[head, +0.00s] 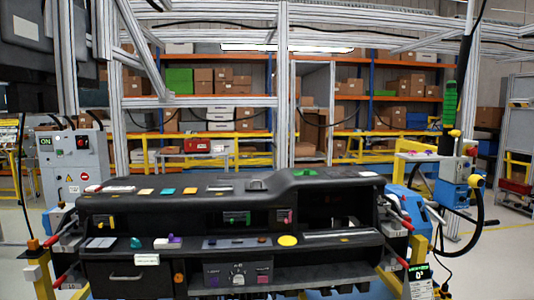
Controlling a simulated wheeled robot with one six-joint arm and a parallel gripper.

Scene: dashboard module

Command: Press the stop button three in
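The black dashboard module (150,205) spans the lower middle of the head view on a stand. Its face carries several small coloured parts, including a round yellow one (288,240) and a white knob (237,280) low in the middle. None of these has a readable stop label. A grey control box (75,160) stands at the left, with a green ON sign (45,141) and a small red button-like part (82,142). I cannot tell which part is the stop button named in the task. My gripper is not in view.
Metal frame posts (283,100) rise behind the module, before shelves of cardboard boxes (203,80). Yellow-blue equipment with a hanging cable (478,215) stands at the right. Red-handled clamps (68,220) flank the module's left end. Grey floor (500,255) is open at the right.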

